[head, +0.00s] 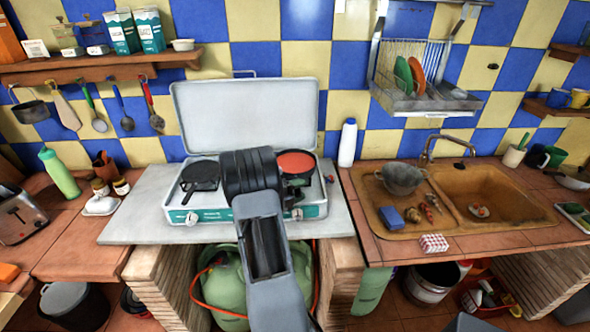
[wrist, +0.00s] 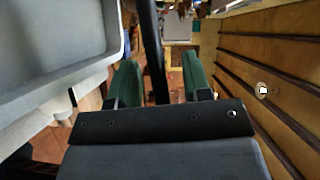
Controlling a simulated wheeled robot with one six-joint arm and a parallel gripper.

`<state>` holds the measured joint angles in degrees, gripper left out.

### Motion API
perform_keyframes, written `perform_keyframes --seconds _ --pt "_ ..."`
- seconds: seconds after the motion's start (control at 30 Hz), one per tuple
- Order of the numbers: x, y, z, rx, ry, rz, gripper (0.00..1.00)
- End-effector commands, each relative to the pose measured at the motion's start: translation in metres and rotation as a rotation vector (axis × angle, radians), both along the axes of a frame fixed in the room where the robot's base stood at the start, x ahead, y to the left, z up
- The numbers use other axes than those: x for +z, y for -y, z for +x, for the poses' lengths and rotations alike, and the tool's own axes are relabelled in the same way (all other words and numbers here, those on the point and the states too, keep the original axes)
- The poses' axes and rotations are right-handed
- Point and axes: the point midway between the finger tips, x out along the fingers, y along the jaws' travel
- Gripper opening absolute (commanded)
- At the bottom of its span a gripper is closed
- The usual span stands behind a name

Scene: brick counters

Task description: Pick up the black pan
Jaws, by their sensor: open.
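A black pan (head: 201,176) sits on the left burner of the camping stove, low and dark, left of my arm. My arm reaches over the stove's middle and hides my gripper in the head view. In the wrist view my gripper (wrist: 159,82) is open, with its two green fingers apart. A long, thin black bar (wrist: 153,48) runs between the fingers in that view; I cannot tell whether it is the pan's handle or whether it touches them.
The stove (head: 180,207) has its lid (head: 245,110) raised behind. A red-topped pan (head: 296,163) sits on the right burner. A white bottle (head: 347,143) stands to the right. A small saucepan (head: 32,112) and utensils hang at left. The sink (head: 500,205) is at right.

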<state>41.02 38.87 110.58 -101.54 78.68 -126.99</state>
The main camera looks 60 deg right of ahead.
Motion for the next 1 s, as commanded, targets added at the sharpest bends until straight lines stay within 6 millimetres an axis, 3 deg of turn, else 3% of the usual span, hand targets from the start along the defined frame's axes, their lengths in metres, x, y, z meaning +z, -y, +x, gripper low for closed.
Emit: perform_keyframes --seconds 0.27,0.7,1.0 --pt "-0.0004 0.0012 -0.0006 0.0 0.0 0.0 0.43" --pt "-0.0003 0.001 -0.0005 0.0 0.0 0.0 0.01" --pt "-0.0003 0.001 -0.0005 0.0 0.0 0.0 0.0"
